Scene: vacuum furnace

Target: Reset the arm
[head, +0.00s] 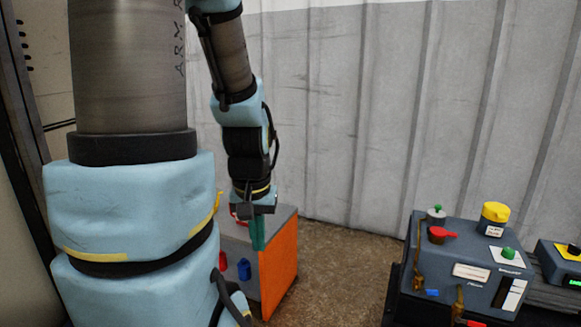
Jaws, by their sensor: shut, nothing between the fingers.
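My arm hangs down from the top of the head view, with pale blue covers and black joints. My gripper (257,238) is at its lower end, with teal fingers pointing down. It is shut and empty. It is in front of or over the grey box with an orange side (280,268); whether it touches the box cannot be told. My near arm link hides the left part of this box.
A dark grey control unit (455,285) with a yellow knob (495,212), a red handle (442,234) and a green button (508,253) stands at right. Another unit (562,262) is at the far right edge. Brown floor (345,275) is clear between. A corrugated wall (340,110) stands behind.

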